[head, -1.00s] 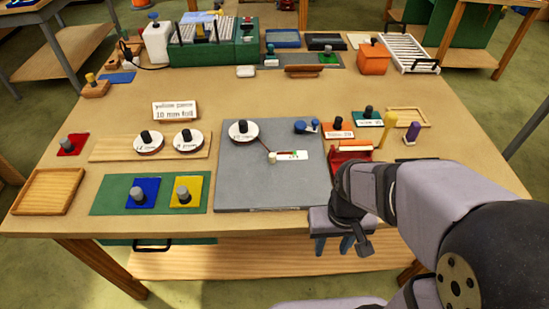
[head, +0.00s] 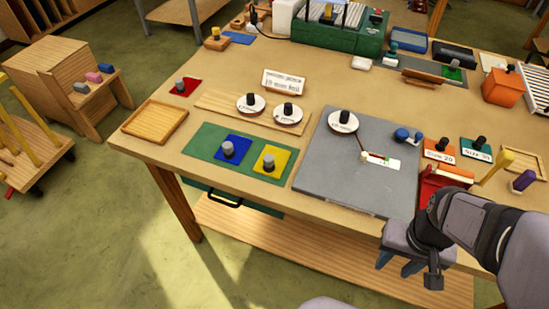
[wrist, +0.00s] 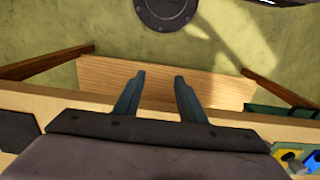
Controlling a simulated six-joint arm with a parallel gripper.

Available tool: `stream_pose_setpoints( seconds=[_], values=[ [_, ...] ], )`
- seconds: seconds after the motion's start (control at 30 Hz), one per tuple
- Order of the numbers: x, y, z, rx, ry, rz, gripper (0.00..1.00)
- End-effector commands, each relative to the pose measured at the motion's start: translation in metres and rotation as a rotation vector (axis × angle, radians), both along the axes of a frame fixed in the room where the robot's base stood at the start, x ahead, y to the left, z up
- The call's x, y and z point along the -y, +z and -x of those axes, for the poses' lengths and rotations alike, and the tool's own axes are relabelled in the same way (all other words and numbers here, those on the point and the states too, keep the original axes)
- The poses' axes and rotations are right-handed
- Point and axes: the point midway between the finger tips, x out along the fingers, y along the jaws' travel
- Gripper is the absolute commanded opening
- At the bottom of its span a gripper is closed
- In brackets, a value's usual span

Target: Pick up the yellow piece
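The yellow piece (head: 281,163) is a flat square with a grey knob on top. It lies on the green mat (head: 205,143) near the bench's front edge, right of a blue piece (head: 241,149) with a similar knob. In the wrist view the yellow piece (wrist: 313,161) shows at the bottom right corner, partly cut off. My gripper (head: 398,264) is at the bench's front edge, by the near right corner of the grey board, well right of the yellow piece. In the wrist view my gripper (wrist: 160,76) has its two fingers apart with nothing between them.
The grey board (head: 340,178) lies right of the green mat, with a white disc (head: 333,122) on it. A wooden tray (head: 155,121) is left of the mat. A wooden strip with two knobbed discs and a sign (head: 296,85) stand behind it. A lower shelf (head: 300,245) is beneath the bench.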

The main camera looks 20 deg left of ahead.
Motion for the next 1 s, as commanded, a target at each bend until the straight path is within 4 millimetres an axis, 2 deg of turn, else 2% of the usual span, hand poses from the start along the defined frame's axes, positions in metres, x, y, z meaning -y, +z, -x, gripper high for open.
stream_pose_setpoints(
  seconds=[0.17,0.2,0.23,0.53,0.67,0.77,0.87,1.0],
  values=[
    [0.0,0.0,0.0,0.0,0.0,0.0,0.37],
    [0.0,0.0,0.0,0.0,0.0,0.0,0.4],
    [0.0,0.0,0.0,0.0,0.0,0.0,0.46],
    [0.0,0.0,-0.001,0.0,0.001,0.0,0.46],
    [-0.005,0.005,-0.01,-0.001,0.008,0.0,0.46],
    [-0.014,0.014,-0.027,0.001,0.023,0.0,0.46],
    [-0.031,0.027,-0.054,0.001,0.044,0.0,0.46],
    [-0.072,0.047,-0.098,-0.001,0.082,0.0,0.46]
  ],
)
